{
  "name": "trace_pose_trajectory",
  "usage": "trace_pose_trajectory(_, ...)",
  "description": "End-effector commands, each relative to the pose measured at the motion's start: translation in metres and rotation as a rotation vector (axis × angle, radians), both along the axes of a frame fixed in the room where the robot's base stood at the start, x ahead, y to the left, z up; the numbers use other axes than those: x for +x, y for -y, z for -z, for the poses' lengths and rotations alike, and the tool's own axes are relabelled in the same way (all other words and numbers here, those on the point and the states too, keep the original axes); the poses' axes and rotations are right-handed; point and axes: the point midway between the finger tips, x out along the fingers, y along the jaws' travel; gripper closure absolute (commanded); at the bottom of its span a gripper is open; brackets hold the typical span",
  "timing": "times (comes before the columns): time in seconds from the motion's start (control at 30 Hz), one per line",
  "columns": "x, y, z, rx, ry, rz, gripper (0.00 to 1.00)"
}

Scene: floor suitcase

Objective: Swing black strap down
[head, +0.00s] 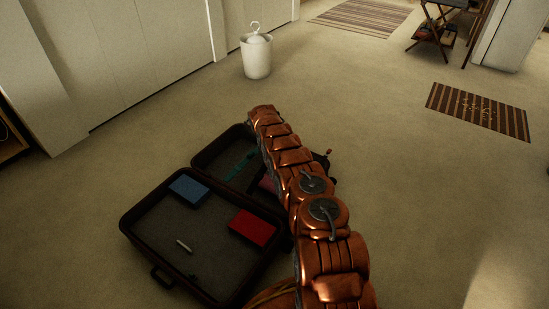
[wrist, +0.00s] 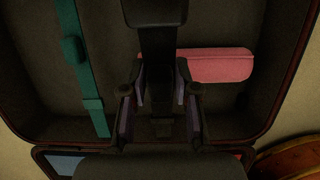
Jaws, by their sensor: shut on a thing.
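The open suitcase (head: 165,262) lies on the floor, its lid (head: 207,150) laid back behind the base. In the wrist view the black strap (wrist: 158,55) runs down the middle of the lid lining. My gripper (wrist: 160,125) is shut on the strap, with a finger on each side of it. The exact contact is dark and hard to make out. A teal strap (wrist: 72,50) lies to the left in the lid; it also shows in the head view (head: 240,166). In the head view my arm hides the black strap and the gripper's fingers.
A pink case (wrist: 220,65) lies to the right of the black strap. The base holds a blue box (head: 188,190), a red box (head: 252,228) and a small white stick (head: 184,246). A white bin (head: 256,57) stands behind. Floor at the right is clear up to a striped mat (head: 478,110).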

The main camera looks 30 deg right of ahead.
Motion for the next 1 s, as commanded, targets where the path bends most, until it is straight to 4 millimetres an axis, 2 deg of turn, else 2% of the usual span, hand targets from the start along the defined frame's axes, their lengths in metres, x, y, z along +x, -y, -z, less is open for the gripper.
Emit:
trace_pose_trajectory(0.03, 0.0, -0.004, 0.006, 0.008, -0.007, -0.004, 1.0)
trace_pose_trajectory(0.4, 0.005, -0.014, 0.01, 0.032, -0.02, -0.019, 1.0)
trace_pose_trajectory(0.93, 0.005, -0.016, 0.01, 0.035, -0.024, -0.022, 1.0)
trace_pose_trajectory(0.97, 0.005, -0.016, 0.01, 0.036, -0.023, -0.022, 0.67)
trace_pose_trajectory(1.0, 0.005, -0.016, 0.009, 0.036, -0.022, -0.021, 0.63)
